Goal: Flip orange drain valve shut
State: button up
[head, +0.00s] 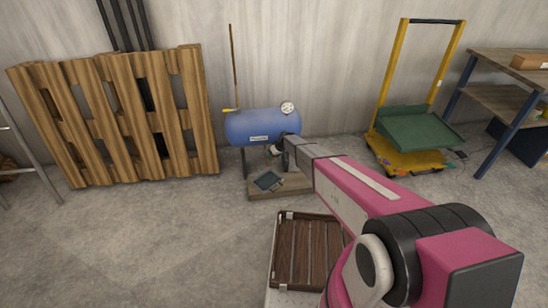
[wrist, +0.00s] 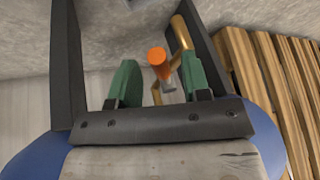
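The blue tank (head: 258,125) lies on its side near the back wall, with a round gauge on top. My gripper (head: 275,149) is at the tank's lower right side in the head view. In the wrist view its two green-padded fingers (wrist: 159,84) stand apart, with a gap between them. The orange drain valve handle (wrist: 158,62) shows in that gap, beside a brass pipe (wrist: 185,42). I cannot tell whether a finger touches it. In the head view I cannot make out the orange handle.
A dark tray-like object (head: 268,181) sits on a low board under the tank. A slatted wooden crate (head: 305,250) lies in front. A wooden pallet (head: 118,120) leans on the wall at left. A yellow cart (head: 410,157) stands at right. The floor at front left is clear.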

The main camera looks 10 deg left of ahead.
jog(key=shift+r, duration=0.1)
jog(key=v, duration=1)
jog(key=shift+d+r, duration=0.15)
jog(key=shift+r, duration=0.15)
jog(key=shift+s+f, duration=0.1)
jog(key=shift+s, duration=0.05)
jog(key=c, duration=0.7)
jog(key=s+a+f+n+h, duration=0.1)
jog(key=s+a+f+n, duration=0.1)
jog(key=s+a+f+n+h, duration=0.1)
jog(key=f+n+h, duration=0.1)
jog(key=shift+s+a+f+g+h, duration=0.1)
jog(key=shift+s+a+g+h, duration=0.2)
jog(key=shift+s+a+g, duration=0.1)
grip_shut()
jog(key=s+a+n+t+h, duration=0.6)
jog(key=a+n+t+h, duration=0.3)
jog(key=a+n, duration=0.4)
jog(key=w+d+f+n+h, duration=0.1)
jog(key=w+d+f, duration=0.4)
jog(key=w+d, duration=0.4)
jog(key=shift+f+g, duration=0.2)
jog(key=shift+g, duration=0.2)
